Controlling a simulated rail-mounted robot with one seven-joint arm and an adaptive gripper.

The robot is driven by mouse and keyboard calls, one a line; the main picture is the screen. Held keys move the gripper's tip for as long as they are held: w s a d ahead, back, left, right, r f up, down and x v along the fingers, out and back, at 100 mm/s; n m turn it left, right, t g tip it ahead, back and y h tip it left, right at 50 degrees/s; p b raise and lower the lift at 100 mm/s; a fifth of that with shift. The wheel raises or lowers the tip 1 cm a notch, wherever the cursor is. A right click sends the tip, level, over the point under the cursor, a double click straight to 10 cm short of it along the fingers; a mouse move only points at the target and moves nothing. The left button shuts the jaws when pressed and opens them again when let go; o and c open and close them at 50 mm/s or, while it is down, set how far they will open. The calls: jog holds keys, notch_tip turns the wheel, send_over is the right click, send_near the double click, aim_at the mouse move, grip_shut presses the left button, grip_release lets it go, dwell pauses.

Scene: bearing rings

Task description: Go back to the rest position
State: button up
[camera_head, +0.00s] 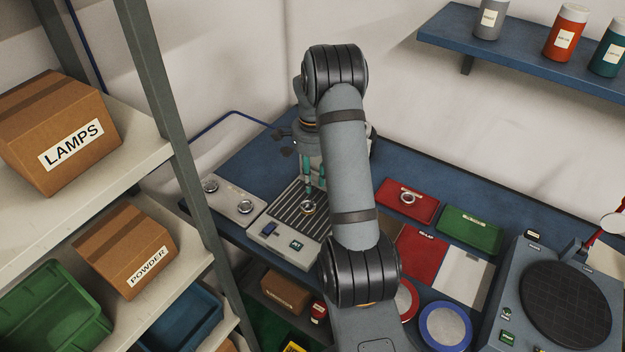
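My gripper (313,183) points down over the grey slatted station (270,229), partly hidden behind my own arm. Its two teal fingers stand apart with a gap between them and nothing seen in it. A metal ring (308,207) lies on the slats just below the fingertips; whether they touch it is hard to tell. Two more rings, one at the left (210,186) and one nearer the station (245,206), sit on a light grey plate (228,199). Another ring (408,198) lies in a red tray (425,212).
A green tray (470,232), a red mat (421,255) and a machine with a dark round plate (566,305) stand to the right on the blue bench (252,160). A shelf rack (180,150) with boxes rises at left. A wall shelf (520,55) with jars hangs upper right.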

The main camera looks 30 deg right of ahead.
aim_at(312, 209)
jog(key=shift+f, duration=0.1)
notch_tip(312, 209, down, 11)
jog(key=p, duration=0.4)
jog(key=shift+f, duration=0.35)
jog(key=shift+w+r+b, duration=0.15)
jog(key=shift+r+b, duration=0.15)
jog(key=shift+b, duration=0.15)
jog(key=shift+r+b, duration=0.3)
jog(key=shift+r, duration=0.65)
